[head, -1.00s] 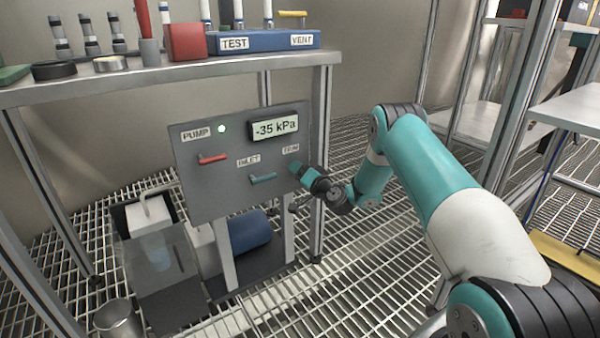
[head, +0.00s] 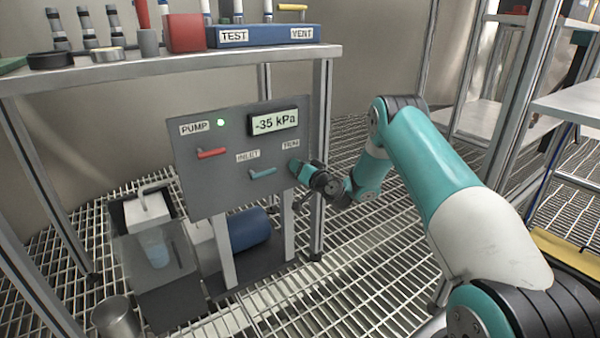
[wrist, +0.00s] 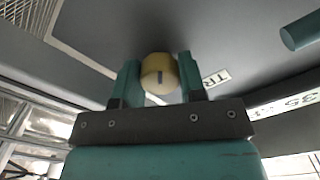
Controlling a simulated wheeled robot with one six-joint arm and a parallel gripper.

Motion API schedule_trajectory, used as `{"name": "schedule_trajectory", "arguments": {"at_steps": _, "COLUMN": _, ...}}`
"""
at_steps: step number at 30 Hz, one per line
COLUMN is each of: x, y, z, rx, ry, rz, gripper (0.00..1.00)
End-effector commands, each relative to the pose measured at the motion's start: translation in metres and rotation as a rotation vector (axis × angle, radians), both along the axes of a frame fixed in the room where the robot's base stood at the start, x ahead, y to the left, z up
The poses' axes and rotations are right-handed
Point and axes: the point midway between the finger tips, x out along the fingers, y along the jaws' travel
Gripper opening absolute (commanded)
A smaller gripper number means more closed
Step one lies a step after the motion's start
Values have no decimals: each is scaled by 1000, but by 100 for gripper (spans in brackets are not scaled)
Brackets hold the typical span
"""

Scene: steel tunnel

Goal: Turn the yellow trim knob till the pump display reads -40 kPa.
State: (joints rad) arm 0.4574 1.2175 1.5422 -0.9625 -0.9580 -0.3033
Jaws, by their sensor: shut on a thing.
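The yellow trim knob (wrist: 159,72) sits on the grey panel in the wrist view, with a dark mark on its face. My gripper (wrist: 158,78) is shut on it, one teal finger on each side. In the head view my gripper (head: 297,167) is at the panel's lower right, just under the TRIM label (head: 291,145), and hides the knob. The pump display (head: 274,122) reads -35 kPa. Part of the TRIM label also shows beside the right finger in the wrist view (wrist: 216,77).
The panel also has a red PUMP lever (head: 212,153), a lit green lamp (head: 220,123) and a teal INLET lever (head: 262,173) left of my gripper. A bench (head: 170,68) with a blue TEST/VENT block (head: 265,36) stands above. A blue cylinder (head: 248,231) lies below the panel.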

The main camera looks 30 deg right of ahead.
Motion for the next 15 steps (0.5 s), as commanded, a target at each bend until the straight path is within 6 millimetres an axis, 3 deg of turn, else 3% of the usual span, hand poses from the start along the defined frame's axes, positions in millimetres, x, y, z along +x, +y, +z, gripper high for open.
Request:
{"name": "schedule_trajectory", "arguments": {"at_steps": 5, "x": 0, "y": 0, "z": -2, "rx": -142, "ry": -6, "rz": 0, "gripper": 14}}
{"name": "schedule_trajectory", "arguments": {"at_steps": 14, "x": 0, "y": 0, "z": 0, "rx": -156, "ry": -5, "rz": -1, "gripper": 14}}
{"name": "schedule_trajectory", "arguments": {"at_steps": 15, "x": 0, "y": 0, "z": 0, "rx": -156, "ry": -5, "rz": -1, "gripper": 44}}
